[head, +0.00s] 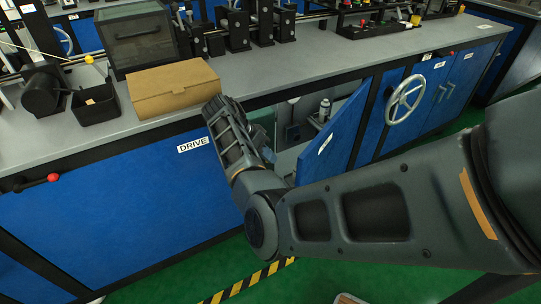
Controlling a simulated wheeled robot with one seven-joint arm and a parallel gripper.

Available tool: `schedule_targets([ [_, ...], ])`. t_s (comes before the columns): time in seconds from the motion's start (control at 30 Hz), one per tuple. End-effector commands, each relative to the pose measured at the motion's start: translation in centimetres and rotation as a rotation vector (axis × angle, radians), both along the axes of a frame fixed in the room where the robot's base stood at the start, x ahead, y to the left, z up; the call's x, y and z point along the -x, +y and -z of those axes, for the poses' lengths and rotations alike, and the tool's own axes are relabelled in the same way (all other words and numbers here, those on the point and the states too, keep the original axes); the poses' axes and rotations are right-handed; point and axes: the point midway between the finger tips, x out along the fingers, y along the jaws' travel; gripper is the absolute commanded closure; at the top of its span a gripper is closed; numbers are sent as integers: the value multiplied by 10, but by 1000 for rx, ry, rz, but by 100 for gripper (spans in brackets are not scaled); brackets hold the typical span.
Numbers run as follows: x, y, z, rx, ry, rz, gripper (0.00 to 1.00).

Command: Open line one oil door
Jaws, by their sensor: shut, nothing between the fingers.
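My gripper's fingers are hidden behind the forearm; whether anything touches the door is not visible.
A cardboard box (173,88) and a black bin (95,104) stand on the bench top (130,126). A "DRIVE" panel (120,190) is left of the opening. The green floor carries a striped strip (250,283).

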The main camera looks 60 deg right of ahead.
Motion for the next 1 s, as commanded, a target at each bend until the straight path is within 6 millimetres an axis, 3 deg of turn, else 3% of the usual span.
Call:
schedule_targets([
  [0.37,39,-24,60,-1,2,2,100],
  [0.63,71,-20,58,1,1,0,100],
  [1.0,78,-20,59,1,0,1,100],
])
